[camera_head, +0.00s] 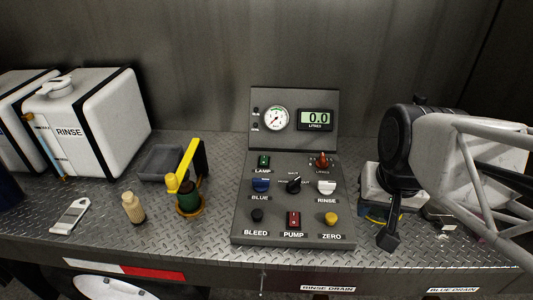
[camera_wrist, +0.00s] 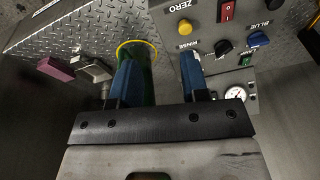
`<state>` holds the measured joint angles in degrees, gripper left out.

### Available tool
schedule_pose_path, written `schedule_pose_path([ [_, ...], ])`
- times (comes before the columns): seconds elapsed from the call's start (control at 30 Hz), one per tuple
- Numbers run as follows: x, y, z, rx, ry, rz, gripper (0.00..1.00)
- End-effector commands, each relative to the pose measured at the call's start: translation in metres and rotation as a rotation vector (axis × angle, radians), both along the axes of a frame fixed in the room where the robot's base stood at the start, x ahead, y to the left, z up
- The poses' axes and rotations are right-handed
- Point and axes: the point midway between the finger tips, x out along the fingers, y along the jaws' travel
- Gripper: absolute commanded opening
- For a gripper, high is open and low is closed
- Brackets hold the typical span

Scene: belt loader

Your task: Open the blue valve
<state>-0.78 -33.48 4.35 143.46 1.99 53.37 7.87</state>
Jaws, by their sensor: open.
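The blue valve (camera_head: 261,185) is a small blue handle labelled BLUE at the left of the sloped control panel (camera_head: 240,216). It also shows in the wrist view (camera_wrist: 259,39), at upper right. My gripper (camera_wrist: 158,62) is open, with its two blue fingers apart. In the head view my arm comes in from the right, and its end is beside the panel's right side, well away from the blue valve. A green cylinder with a yellow rim (camera_wrist: 149,57) shows between and beyond the fingers; I cannot tell its distance. No finger touches the blue valve.
The white RINSE handle (camera_head: 326,187), black selector knob (camera_head: 294,185), red PUMP switch (camera_head: 293,220) and yellow ZERO button (camera_head: 331,218) crowd the panel. A yellow-handled device (camera_head: 186,167) stands to its left. A white RINSE tank (camera_head: 93,122) stands further left.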

Motion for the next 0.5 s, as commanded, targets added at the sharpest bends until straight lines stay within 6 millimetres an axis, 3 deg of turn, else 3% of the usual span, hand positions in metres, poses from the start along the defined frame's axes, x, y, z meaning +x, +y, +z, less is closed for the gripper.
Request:
schedule_pose_path([
  [0.5,0.092,0.062,-0.014,0.236,0.13,-0.472,0.41],
])
